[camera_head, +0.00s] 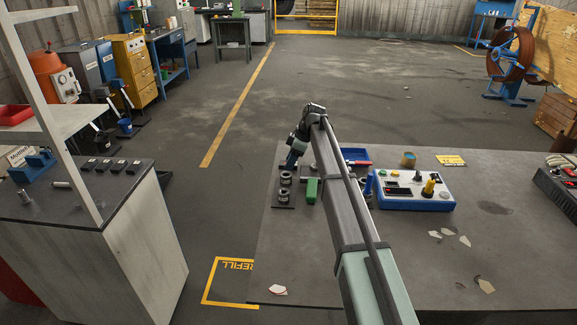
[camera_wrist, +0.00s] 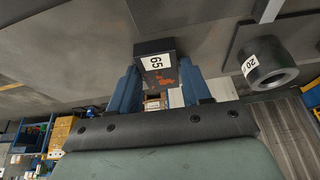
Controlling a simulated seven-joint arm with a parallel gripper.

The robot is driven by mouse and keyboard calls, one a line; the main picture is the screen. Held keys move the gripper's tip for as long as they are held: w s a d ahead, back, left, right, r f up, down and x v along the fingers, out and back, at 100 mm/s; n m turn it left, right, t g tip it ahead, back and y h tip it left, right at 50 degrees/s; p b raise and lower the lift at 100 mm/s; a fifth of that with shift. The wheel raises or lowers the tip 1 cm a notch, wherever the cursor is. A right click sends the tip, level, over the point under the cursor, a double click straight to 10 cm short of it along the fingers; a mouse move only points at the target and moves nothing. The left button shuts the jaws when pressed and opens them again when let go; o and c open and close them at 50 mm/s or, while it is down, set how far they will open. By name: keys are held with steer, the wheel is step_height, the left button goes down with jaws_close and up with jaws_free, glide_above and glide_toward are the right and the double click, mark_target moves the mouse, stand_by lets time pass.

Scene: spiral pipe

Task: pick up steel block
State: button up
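In the head view my gripper (camera_head: 290,163) is low at the far left corner of the table. The block cannot be made out there. Whether it rests on the surface or is lifted, I cannot tell.
A cylinder labelled 20 (camera_wrist: 268,66) stands close to the right of the block in the wrist view. Cylinders (camera_head: 284,195) stand on a dark plate, with a green block (camera_head: 312,190) beside them. A blue tray (camera_head: 357,155) and control box (camera_head: 412,190) lie to the right.

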jaws_close()
stand_by(0.3)
